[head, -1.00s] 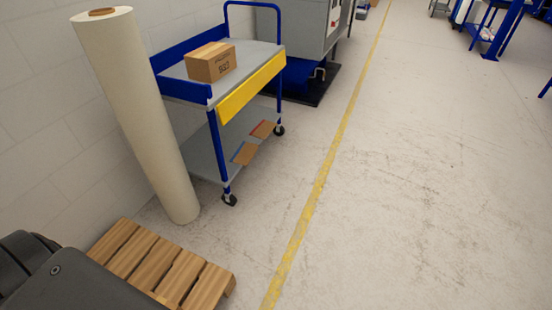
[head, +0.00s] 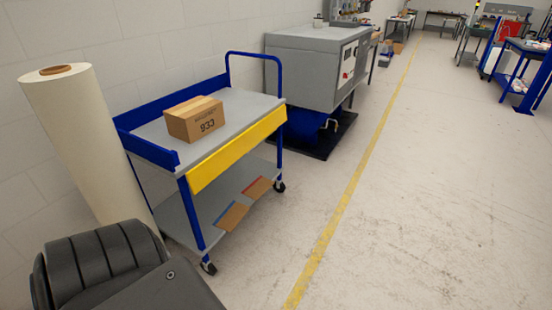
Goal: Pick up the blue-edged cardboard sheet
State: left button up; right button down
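The blue-edged cardboard sheet (head: 233,216) lies on the lower shelf of the blue and grey cart (head: 178,221), near its front edge and sticking out a little. A second cardboard sheet with a red edge (head: 258,187) lies on the same shelf, farther back along the cart. Part of my own dark arm shows at the bottom left of the head view. Neither gripper is in view, and both sheets are clear of my arm.
A cardboard box (head: 194,119) sits on the cart's top shelf, above a yellow front panel (head: 238,149). A tall cream roll (head: 82,140) stands left of the cart. A grey machine (head: 318,68) stands beyond it. The floor (head: 420,200) to the right is open.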

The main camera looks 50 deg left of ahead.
aim_at(228, 222)
jog(key=z, duration=0.1)
jog(key=i, duration=2.25)
jog(key=u, duration=0.7)
jog(key=i, duration=1.05)
jog(key=u, duration=1.75)
jog(key=i, duration=0.75)
jog(key=u, duration=0.5)
